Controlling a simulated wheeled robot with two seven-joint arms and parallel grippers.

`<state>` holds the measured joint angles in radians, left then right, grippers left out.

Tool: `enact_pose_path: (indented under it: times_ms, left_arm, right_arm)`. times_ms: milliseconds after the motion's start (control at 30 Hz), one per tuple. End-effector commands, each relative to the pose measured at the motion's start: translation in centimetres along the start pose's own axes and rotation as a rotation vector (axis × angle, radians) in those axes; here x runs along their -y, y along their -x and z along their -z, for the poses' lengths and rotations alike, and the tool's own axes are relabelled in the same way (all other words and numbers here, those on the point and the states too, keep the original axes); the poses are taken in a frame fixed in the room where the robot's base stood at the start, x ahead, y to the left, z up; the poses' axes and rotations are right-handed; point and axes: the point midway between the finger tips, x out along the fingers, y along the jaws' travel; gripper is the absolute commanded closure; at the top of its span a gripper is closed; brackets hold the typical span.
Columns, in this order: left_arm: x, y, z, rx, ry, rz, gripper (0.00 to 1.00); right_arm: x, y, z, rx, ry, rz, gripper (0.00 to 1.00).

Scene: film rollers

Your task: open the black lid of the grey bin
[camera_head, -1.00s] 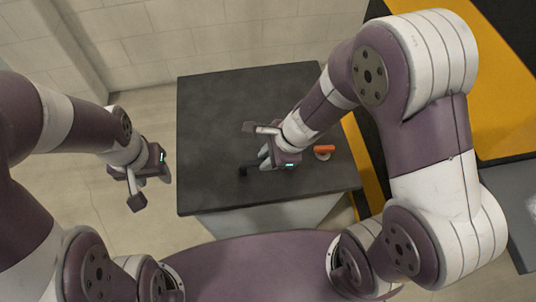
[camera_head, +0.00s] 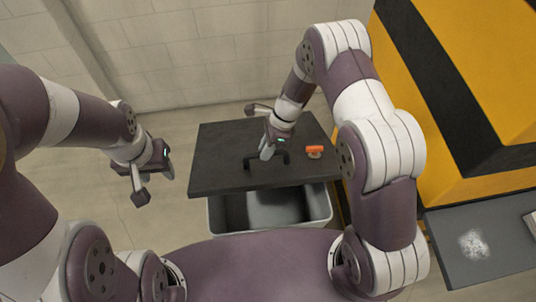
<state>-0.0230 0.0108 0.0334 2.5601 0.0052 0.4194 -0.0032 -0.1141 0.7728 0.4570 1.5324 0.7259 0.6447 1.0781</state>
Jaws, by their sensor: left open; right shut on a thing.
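The black lid (camera_head: 225,155) is raised at its front edge and tilted up toward the wall. The grey bin (camera_head: 322,208) shows below it, with its dark inside visible through the gap. A black bar handle (camera_head: 283,158) sits on the lid near its middle. My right gripper (camera_head: 267,152) is shut on this handle, its fingers partly covering it. My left gripper (camera_head: 150,183) is open and empty in the air left of the lid, apart from it. The back of the bin is hidden under the lid.
A small orange piece (camera_head: 314,150) is on the lid, right of the handle. A yellow and black striped block (camera_head: 460,90) stands at the right, with a grey surface (camera_head: 450,270) in front of it. A pale wall (camera_head: 210,60) is behind. The floor at the left is clear.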

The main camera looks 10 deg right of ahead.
Motion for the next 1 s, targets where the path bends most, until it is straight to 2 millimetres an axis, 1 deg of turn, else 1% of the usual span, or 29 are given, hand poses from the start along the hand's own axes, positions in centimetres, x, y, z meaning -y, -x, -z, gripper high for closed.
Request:
enact_pose_path:
  times_ms: [33,200,400,733,767,800,833,1000]
  left_arm:
    - [0.0,0.8,0.1,0.000,0.000,0.000,0.54]
    - [0.0,1.5,0.2,0.000,0.000,0.000,0.54]
    - [0.0,1.7,0.2,0.000,0.000,0.000,0.54]
    - [0.0,1.6,0.2,0.000,0.000,0.000,0.54]
    - [0.0,1.6,0.2,0.000,0.000,0.000,0.54]
    - [0.0,1.6,0.2,0.000,0.000,0.000,0.54]
    - [0.0,1.6,0.2,0.000,0.000,0.000,0.54]
    - [0.0,1.6,0.2,0.000,0.000,0.000,0.54]
  right_arm:
    - [0.7,1.1,-0.4,-0.001,0.004,0.011,1.00]
    - [1.9,2.2,-0.9,-0.001,0.003,0.014,1.00]
    - [2.4,2.7,-1.1,-0.001,0.005,0.015,1.00]
    - [2.6,2.7,-1.1,-0.001,0.004,0.018,1.00]
    - [2.6,2.7,-1.1,-0.001,0.004,0.018,0.73]
    - [2.5,2.7,-1.1,-0.001,0.004,0.018,0.60]
    - [2.5,2.7,-1.1,-0.001,0.004,0.017,0.54]
    - [2.4,2.6,-1.1,-0.001,0.003,0.014,0.54]
